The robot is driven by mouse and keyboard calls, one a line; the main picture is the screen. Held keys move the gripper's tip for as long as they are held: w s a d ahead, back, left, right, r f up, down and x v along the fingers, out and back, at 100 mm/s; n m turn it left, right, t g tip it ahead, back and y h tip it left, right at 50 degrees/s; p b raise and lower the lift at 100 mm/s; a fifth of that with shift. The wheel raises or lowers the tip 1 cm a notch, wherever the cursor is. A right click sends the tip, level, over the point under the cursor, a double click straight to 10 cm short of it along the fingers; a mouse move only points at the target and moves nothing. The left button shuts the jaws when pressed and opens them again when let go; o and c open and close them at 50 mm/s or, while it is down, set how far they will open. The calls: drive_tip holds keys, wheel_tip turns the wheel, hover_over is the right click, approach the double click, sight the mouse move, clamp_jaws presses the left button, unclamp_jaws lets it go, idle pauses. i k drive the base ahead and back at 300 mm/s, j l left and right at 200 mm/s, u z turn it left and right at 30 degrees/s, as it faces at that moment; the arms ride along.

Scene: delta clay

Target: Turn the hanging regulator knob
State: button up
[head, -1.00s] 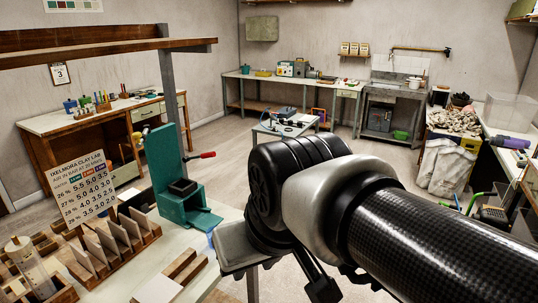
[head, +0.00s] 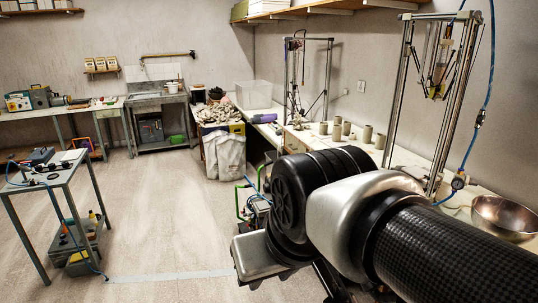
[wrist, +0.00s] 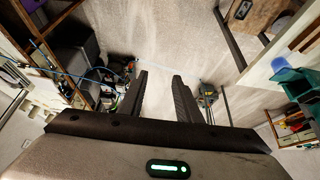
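A blue hose (head: 486,75) hangs down in front of the right wall in the head view. A small dark fitting (head: 480,118) sits partway along it. A small round regulator or gauge (head: 458,183) hangs lower on the hose, beside a metal frame post; its knob is too small to make out. My gripper (wrist: 160,75) shows in the wrist view with its two dark fingers apart and nothing between them. It points down over the floor, away from the regulator. In the head view my arm hides the fingers.
Two tall delta frames (head: 437,70) stand on the right bench, with several clay cups (head: 338,130) and a metal bowl (head: 505,217). A small grey table (head: 58,170) stands at left. The floor (head: 160,220) between is open. A wooden shelf (head: 330,8) runs above the bench.

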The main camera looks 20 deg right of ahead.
sight(473, 182)
drive_tip(key=k+z, duration=0.1)
drive_tip(key=z, duration=1.85)
drive_tip(key=k+l+u, duration=0.15)
drive_tip(key=l, duration=0.35)
drive_tip(key=l+u, duration=0.1)
drive_tip(key=l, duration=0.35)
drive_tip(key=k+l+u, duration=0.15)
drive_tip(key=l, duration=0.3)
drive_tip(key=k+l+u, duration=0.15)
drive_tip(key=l, duration=0.3)
drive_tip(key=k+l+u, duration=0.15)
drive_tip(key=l, duration=0.3)
drive_tip(key=k+l+u, duration=0.1)
drive_tip(key=l, duration=0.3)
drive_tip(key=k+l+u, duration=0.15)
drive_tip(key=k+l, duration=0.15)
drive_tip(key=i+j+u, duration=0.4)
drive_tip(key=i+j, duration=0.2)
drive_tip(key=i+j+u, duration=0.4)
drive_tip(key=i, duration=0.25)
